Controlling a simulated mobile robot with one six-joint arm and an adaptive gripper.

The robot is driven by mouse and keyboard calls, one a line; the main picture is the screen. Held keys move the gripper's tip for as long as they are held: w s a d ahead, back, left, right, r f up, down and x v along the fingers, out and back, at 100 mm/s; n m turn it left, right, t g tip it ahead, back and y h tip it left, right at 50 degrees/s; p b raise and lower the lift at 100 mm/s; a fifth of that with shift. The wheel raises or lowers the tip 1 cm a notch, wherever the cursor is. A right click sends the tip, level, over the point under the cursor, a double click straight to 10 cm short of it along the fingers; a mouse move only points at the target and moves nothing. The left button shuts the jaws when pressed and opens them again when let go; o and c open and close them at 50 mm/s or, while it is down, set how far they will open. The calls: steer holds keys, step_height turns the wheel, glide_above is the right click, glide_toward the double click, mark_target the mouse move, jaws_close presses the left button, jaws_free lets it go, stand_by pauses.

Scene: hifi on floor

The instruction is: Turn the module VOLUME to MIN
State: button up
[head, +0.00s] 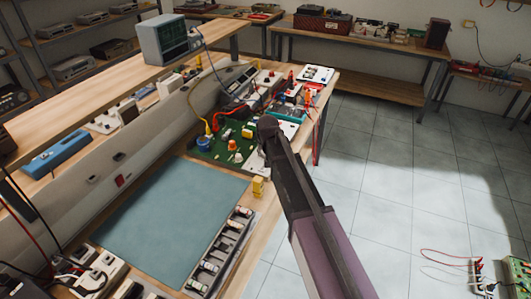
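No VOLUME label or MIN mark can be read in this view, so I cannot tell which part is the module's VOLUME control. A green circuit board (206,158) lies on the workbench, left of my arm's far end. It carries a blue round part (204,144), a white round part (238,157) and several small coloured parts. Another green board (517,272) is on the floor at the lower right, cut by the picture edge. My arm reaches up from the bottom to the bench's right edge. Its dark end hides part of the bench; my gripper's fingers cannot be made out there.
A teal mat (170,212) covers the near bench, with a grey tray of parts (219,253) beside it. An oscilloscope (170,40) stands on the upper shelf. Thin red and white cables (440,258) lie on the floor near the lower right. The tiled floor (395,165) between is clear.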

jaws_close()
steer(key=shift+n, duration=0.4)
steer(key=o, duration=1)
jaws_free()
steer(key=shift+m, duration=0.3)
